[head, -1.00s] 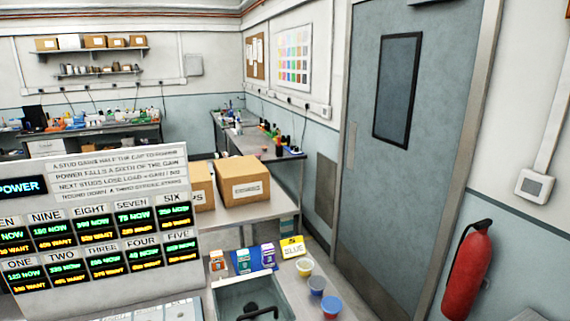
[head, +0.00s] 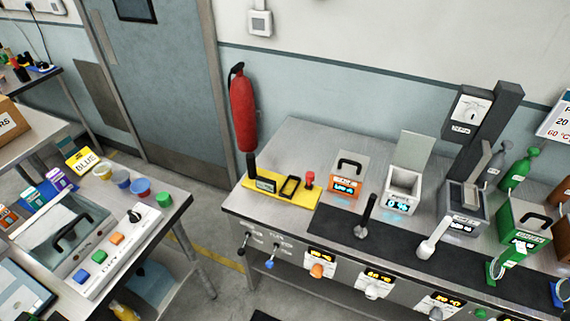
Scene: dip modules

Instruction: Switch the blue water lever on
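A small lever with a blue knob (head: 269,264) sticks out from the front face of the metal bench, below the bench's left part. It is close to a similar lever with a black knob (head: 241,251). Small labels sit by these levers, but I cannot read them. I cannot tell from this distance which position the blue lever is in. Neither of my grippers is in the head view.
The metal bench (head: 290,150) carries a yellow tray (head: 281,199), dark mat and several devices. Orange and white knobs line its front. A red fire extinguisher (head: 243,110) hangs behind. A second bench (head: 170,205) stands left, with a floor gap between.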

